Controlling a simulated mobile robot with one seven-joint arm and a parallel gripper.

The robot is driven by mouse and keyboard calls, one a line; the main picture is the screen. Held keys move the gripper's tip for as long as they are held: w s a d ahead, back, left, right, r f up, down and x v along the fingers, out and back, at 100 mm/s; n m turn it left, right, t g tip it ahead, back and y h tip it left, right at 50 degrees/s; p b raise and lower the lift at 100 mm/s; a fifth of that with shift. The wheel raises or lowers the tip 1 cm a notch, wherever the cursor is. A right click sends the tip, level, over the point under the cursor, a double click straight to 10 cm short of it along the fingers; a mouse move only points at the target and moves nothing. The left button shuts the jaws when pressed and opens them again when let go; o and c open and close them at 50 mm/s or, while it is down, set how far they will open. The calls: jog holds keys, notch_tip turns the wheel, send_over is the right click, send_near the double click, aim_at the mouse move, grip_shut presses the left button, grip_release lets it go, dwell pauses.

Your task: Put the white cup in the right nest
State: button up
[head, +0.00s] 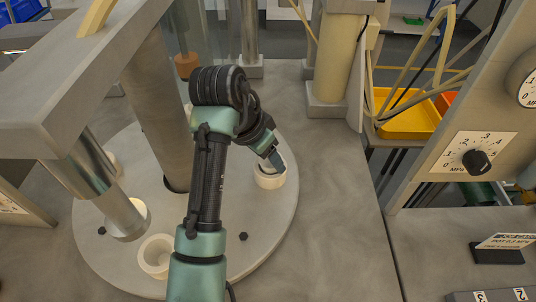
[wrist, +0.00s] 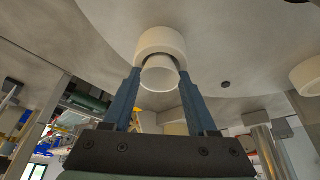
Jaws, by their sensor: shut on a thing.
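The right nest (head: 270,180) is a cream ring on the right side of the round grey plate (head: 262,222). It also shows at the top middle of the wrist view (wrist: 160,39). My gripper (head: 276,160) is at this nest, with its blue fingers reaching down to the ring. In the wrist view my gripper (wrist: 158,80) is shut on the white cup (wrist: 158,77), one finger on each side. The cup lines up with the ring and appears at least partly inside it; how deep it sits I cannot tell. In the head view the fingers mostly hide the cup.
Another cream nest (head: 157,256) sits at the plate's front left, beside a metal cylinder (head: 125,219) hanging from an overhead beam (head: 75,75). A thick grey column (head: 158,115) rises from the plate. A gauge panel (head: 473,153) and yellow tray (head: 408,118) are at right.

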jog(key=shift+f, duration=0.2)
jog(key=o, duration=1.3)
jog(key=shift+f, duration=0.1)
jog(key=shift+s, duration=0.1)
jog(key=shift+f, duration=0.1)
